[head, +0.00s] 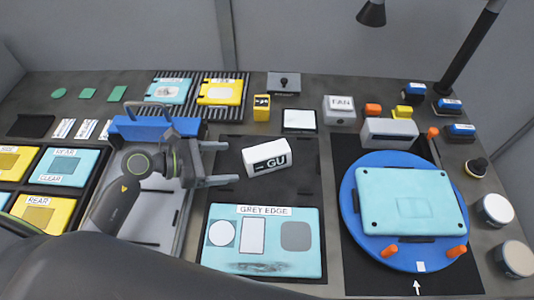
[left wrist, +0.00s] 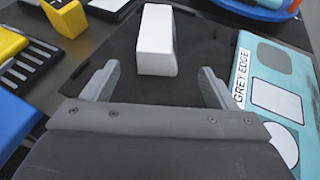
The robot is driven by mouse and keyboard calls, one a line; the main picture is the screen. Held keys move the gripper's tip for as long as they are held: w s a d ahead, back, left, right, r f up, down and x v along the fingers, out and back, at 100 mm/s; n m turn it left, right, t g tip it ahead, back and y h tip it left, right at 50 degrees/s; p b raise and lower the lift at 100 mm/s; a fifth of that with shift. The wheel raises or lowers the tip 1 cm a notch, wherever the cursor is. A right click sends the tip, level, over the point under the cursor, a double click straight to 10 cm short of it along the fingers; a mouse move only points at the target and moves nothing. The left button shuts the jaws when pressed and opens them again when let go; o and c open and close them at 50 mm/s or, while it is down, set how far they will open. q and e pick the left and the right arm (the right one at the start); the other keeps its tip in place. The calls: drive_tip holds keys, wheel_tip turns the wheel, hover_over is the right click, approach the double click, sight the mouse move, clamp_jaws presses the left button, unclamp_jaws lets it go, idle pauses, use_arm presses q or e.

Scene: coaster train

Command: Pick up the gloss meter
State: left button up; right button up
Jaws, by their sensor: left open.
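The gloss meter (head: 267,157) is a white block with a dark "GU" display on its front face. It lies on the black mat in the middle of the bench, just behind the light-blue panel labelled GREY EDGE. In the left wrist view the white block (left wrist: 156,41) stands ahead of the fingers, roughly between their lines. My left gripper (head: 219,164) is open and empty, to the left of the meter, with its fingers pointing toward it. Its two fingers also show in the left wrist view (left wrist: 155,85), apart from the block. My right gripper is not in view.
The GREY EDGE panel (head: 262,263) lies in front of the meter. A blue turntable (head: 351,205) with a light-blue panel is at the right. A yellow device (head: 262,108) and a white-faced square (head: 299,120) stand behind. A blue-ended tray (head: 187,127) is beneath my left arm.

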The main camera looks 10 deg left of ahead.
sight(245, 160)
use_arm(q)
drive_tip(key=p+x, duration=0.1)
drive_tip(key=x, duration=0.3)
drive_tip(key=shift+w+d, duration=0.1)
drive_tip(key=shift+d, duration=0.15)
drive_tip(key=shift+w+d+f, duration=0.25)
drive_tip(key=shift+d, duration=0.2)
drive_tip(key=shift+w+d+p, duration=0.25)
drive_tip(key=shift+d+p, duration=0.05)
drive_tip(key=shift+p, duration=0.25)
drive_tip(key=p+x, duration=0.1)
drive_tip(key=x, duration=0.3)
drive_tip(key=shift+f+p, duration=0.2)
drive_tip(key=shift+p, duration=0.2)
drive_tip(key=shift+w+d+f, duration=0.1)
drive_tip(key=shift+d+f, duration=0.05)
drive_tip(key=shift+f, duration=0.05)
drive_tip(key=shift+r, duration=0.1)
drive_tip(key=c, duration=1.4)
